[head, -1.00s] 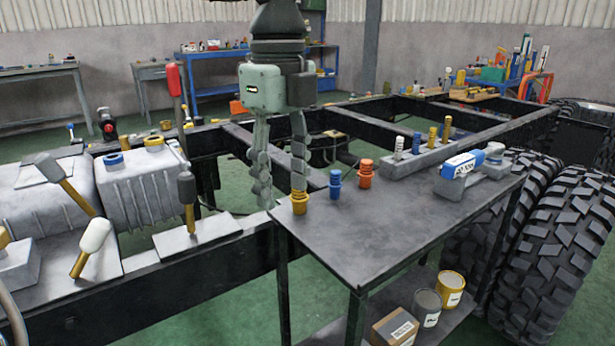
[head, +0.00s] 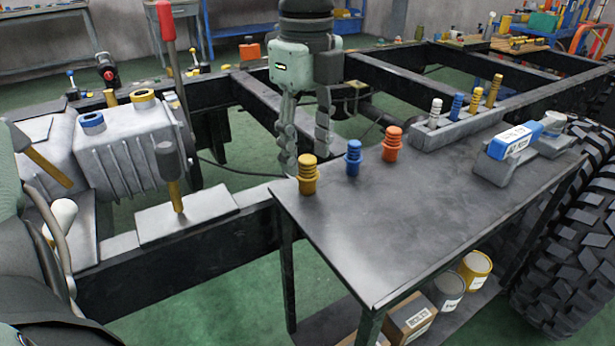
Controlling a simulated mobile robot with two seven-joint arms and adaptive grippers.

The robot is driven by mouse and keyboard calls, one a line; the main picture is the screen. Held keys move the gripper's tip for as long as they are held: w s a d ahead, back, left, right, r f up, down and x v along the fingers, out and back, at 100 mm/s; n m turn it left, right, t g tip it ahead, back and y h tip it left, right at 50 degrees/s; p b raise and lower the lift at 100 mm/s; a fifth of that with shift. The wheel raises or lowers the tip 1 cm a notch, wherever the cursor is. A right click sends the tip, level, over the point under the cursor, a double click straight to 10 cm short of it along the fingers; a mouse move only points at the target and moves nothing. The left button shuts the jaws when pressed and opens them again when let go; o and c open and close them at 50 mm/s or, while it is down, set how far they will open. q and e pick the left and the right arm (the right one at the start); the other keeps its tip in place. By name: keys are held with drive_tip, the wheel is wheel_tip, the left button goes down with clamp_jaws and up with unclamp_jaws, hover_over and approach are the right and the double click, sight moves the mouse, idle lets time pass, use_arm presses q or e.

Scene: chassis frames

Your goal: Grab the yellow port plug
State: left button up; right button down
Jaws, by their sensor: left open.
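The yellow port plug (head: 308,177) stands upright at the near left corner of the dark table (head: 400,225). My left gripper (head: 306,155) points down from the top of the head view with its two fingers apart and nothing between them. It hangs behind the plug, seemingly beyond the table's left edge. The left fingertip is just left of the plug and the right fingertip is up and right of it. The gap in depth is hard to judge. A blue plug (head: 353,158) and an orange plug (head: 392,144) stand further along the same edge. My right gripper is out of view.
A grey rack (head: 455,122) with several pegs and a blue-and-white item (head: 515,141) sit at the table's far side. A mallet (head: 170,175) stands upright on a plate at left. Black chassis rails (head: 380,75) lie behind. The table's front is clear.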

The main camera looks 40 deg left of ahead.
use_arm(q)
wheel_tip(320, 180, down, 2)
drive_tip(key=shift+f, duration=0.1)
clamp_jaws()
idle(0.4)
drive_tip(key=shift+r, duration=0.25)
